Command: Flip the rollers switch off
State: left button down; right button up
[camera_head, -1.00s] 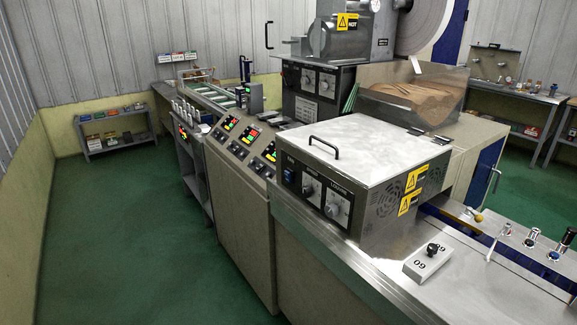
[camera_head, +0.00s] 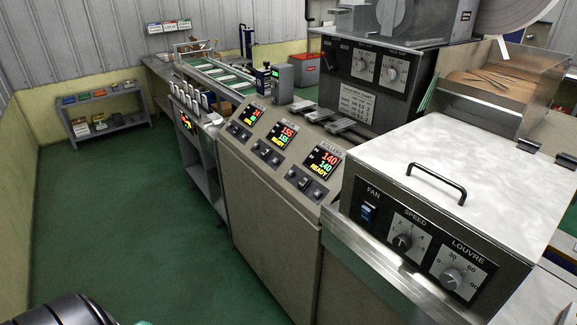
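The sloped control panel (camera_head: 262,148) has three lit displays in a row. The nearest display (camera_head: 322,160) carries a label that looks like ROLLERS and reads 140, 140 and READY. Below it is a small group of dark switches (camera_head: 304,183); their exact positions are too small to tell. The middle display (camera_head: 284,136) reads 155 and 155, with its own controls (camera_head: 267,152) below. The far display (camera_head: 256,115) also has controls below it. A dark rounded part of my own arm shows at the bottom left. Neither gripper's fingers are in view.
A low shelf (camera_head: 105,110) stands at the back left. The green floor (camera_head: 150,240) before the panel is clear.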

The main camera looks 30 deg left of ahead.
aim_at(304, 182)
jog(key=i+j, duration=0.1)
jog(key=j, duration=0.3)
jog(key=i+j, duration=0.15)
jog(key=j, duration=0.25)
jog(key=i+j, duration=0.1)
jog(key=j, duration=0.35)
